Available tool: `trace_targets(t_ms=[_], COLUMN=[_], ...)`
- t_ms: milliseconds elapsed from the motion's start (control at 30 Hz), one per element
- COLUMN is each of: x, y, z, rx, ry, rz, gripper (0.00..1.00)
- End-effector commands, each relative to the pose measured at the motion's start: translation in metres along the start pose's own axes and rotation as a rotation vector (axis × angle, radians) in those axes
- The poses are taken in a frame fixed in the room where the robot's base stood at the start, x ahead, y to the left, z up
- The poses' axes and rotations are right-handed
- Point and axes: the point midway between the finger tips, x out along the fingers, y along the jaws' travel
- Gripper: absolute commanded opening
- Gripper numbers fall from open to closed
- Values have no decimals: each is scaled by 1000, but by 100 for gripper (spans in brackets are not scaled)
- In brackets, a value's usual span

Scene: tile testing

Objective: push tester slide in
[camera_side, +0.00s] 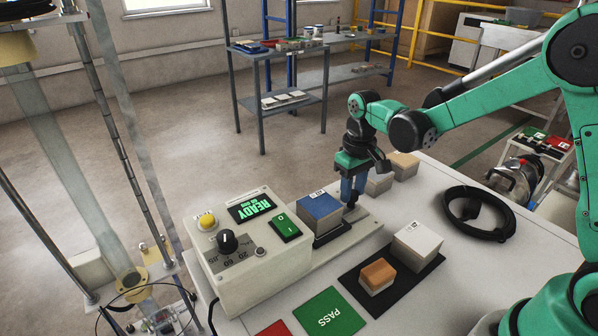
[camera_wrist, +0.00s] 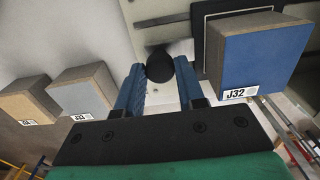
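The tester (camera_side: 243,255) is a pale box with a lit green READY display (camera_side: 251,207). Its slide (camera_side: 352,231) is a pale plate extending from the box's right side; it also shows in the wrist view (camera_wrist: 140,8). A blue-topped tile labelled J32 (camera_side: 320,207) sits in the slide's black holder; its blue face fills the right of the wrist view (camera_wrist: 262,58). My gripper (camera_side: 351,203) points down at the slide's outer end. In the wrist view its blue fingers (camera_wrist: 160,75) flank the slide's black knob (camera_wrist: 160,66) and appear closed on it.
A black mat (camera_side: 368,298) holds an orange-topped block (camera_side: 377,276) and a white block (camera_side: 417,245). Two blocks (camera_side: 403,165) stand behind my gripper. A coiled black cable (camera_side: 480,214) lies at right. A green PASS pad (camera_side: 328,315) lies in front.

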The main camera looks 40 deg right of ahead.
Motion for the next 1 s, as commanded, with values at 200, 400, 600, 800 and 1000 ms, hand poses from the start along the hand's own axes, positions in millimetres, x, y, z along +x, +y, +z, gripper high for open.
trace_targets(t_ms=[200,400,600,800,1000], x=[0,0,0,0,0], y=[-1,-9,-19,-29,-40], z=[0,0,0,0,-1], rx=[0,-2,-3,-2,-2], ry=[0,0,1,1,1], rz=[0,0,-1,0,0], gripper=[0,0,0,0,0])
